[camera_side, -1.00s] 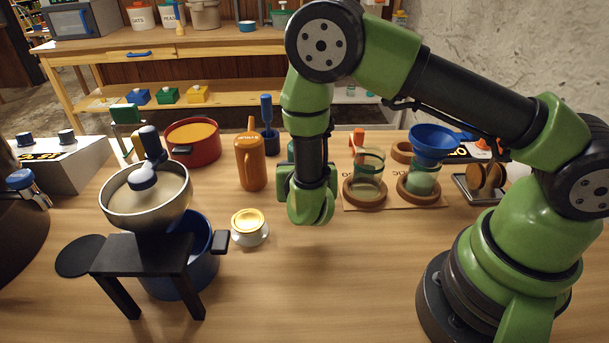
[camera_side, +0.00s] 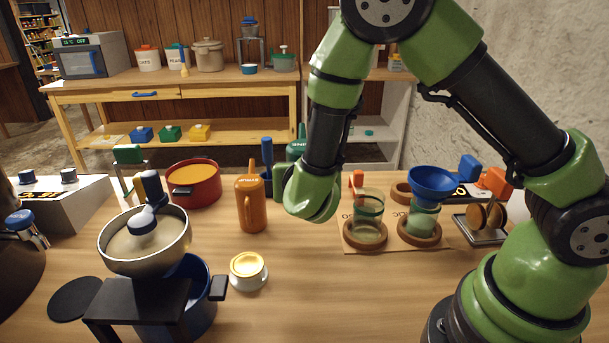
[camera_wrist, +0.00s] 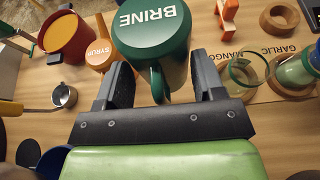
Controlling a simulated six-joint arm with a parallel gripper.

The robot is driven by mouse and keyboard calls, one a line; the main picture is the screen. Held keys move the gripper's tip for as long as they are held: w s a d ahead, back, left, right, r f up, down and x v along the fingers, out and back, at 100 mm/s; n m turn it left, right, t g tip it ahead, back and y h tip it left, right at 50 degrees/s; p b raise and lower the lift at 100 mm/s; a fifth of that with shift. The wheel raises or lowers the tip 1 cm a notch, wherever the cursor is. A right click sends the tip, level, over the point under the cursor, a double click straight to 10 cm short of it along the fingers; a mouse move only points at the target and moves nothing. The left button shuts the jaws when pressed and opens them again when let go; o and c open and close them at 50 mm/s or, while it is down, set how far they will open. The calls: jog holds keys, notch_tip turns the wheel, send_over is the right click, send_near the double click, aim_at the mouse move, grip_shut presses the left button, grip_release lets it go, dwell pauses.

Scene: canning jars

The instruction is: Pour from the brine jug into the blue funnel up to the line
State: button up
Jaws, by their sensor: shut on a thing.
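The dark green brine jug (camera_wrist: 152,38) fills the top centre of the wrist view, its white BRINE lettering upside down. My gripper (camera_wrist: 160,82) is shut on its handle (camera_wrist: 158,80). In the side view the jug (camera_side: 297,150) is mostly hidden behind my gripper. It seems held above the table, roughly upright. The blue funnel (camera_side: 432,183) sits on a pale green glass jar (camera_side: 422,217) in a wooden ring, to the right of my gripper in the side view. I cannot make out a fill line or liquid level on that jar.
An open glass jar (camera_side: 368,210) in a wooden ring stands between my gripper and the funnel jar. An orange syrup jug (camera_side: 251,205) and a red pot (camera_side: 193,183) stand left of it. A gold-lidded jar (camera_side: 248,270) is in front. The front middle table is clear.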

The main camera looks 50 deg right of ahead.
jog(key=shift+c, duration=0.6)
jog(key=shift+s+r, duration=0.2)
jog(key=shift+r, duration=0.1)
jog(key=s+r+m+g+h, duration=0.1)
jog(key=s+r+m+g, duration=0.1)
jog(key=s+r, duration=0.15)
jog(key=s+d+r+m+g+y, duration=0.1)
jog(key=d+m+g+y, duration=0.1)
jog(key=d+m+g, duration=0.4)
jog(key=s+d+r+m+g+y, duration=0.1)
jog(key=d+m+g+y, duration=0.1)
jog(key=d+m+g, duration=0.4)
jog(key=m+g, duration=0.3)
jog(key=m, duration=0.2)
jog(key=shift+s+d+r+g, duration=0.25)
jog(key=shift+d+r+g, duration=0.05)
jog(key=shift+d+r, duration=0.1)
jog(key=shift+a, duration=0.1)
